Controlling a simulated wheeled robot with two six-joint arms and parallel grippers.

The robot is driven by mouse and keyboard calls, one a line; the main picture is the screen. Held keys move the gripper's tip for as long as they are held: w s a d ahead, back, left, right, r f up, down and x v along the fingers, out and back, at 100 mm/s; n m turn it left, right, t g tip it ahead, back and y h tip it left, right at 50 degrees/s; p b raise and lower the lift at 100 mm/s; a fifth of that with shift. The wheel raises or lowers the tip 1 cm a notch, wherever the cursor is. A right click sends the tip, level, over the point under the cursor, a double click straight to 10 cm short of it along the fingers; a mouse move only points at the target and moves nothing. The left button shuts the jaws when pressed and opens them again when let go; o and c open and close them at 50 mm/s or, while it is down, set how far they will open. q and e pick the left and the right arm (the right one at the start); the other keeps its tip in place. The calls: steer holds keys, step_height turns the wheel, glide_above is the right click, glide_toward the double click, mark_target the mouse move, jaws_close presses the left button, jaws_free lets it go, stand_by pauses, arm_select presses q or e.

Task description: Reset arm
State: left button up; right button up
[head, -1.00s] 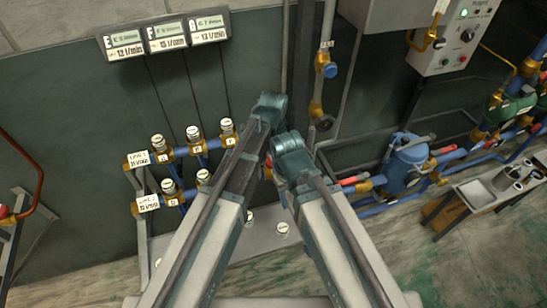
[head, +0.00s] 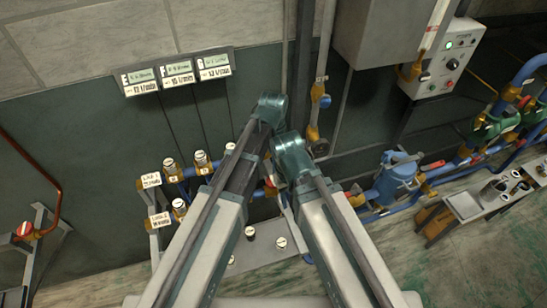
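My two arms reach forward from the bottom of the head view, close together in the middle, with their teal joints near the valve rack. Both grippers are out of sight, hidden beyond the arm links. Several white-capped brass valves (head: 201,158) sit on blue pipes to the left of my arms, with white line labels (head: 150,181) at their left end. Three flow displays (head: 177,71) hang on the wall above them. My arms partly cover the valve rack.
A grey control box (head: 441,62) is on the wall at upper right. A blue vessel (head: 396,182) with piping stands right of my arms. A small bench (head: 466,206) stands further right. A red-brown pipe (head: 49,176) rises at far left. Open floor lies at lower right.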

arm_select(q)
step_height(320, 180, up, 2)
steer(key=shift+r+p, duration=0.1)
steer(key=shift+p, duration=0.45)
arm_select(e)
step_height(320, 180, up, 2)
steer(key=shift+r, duration=0.1)
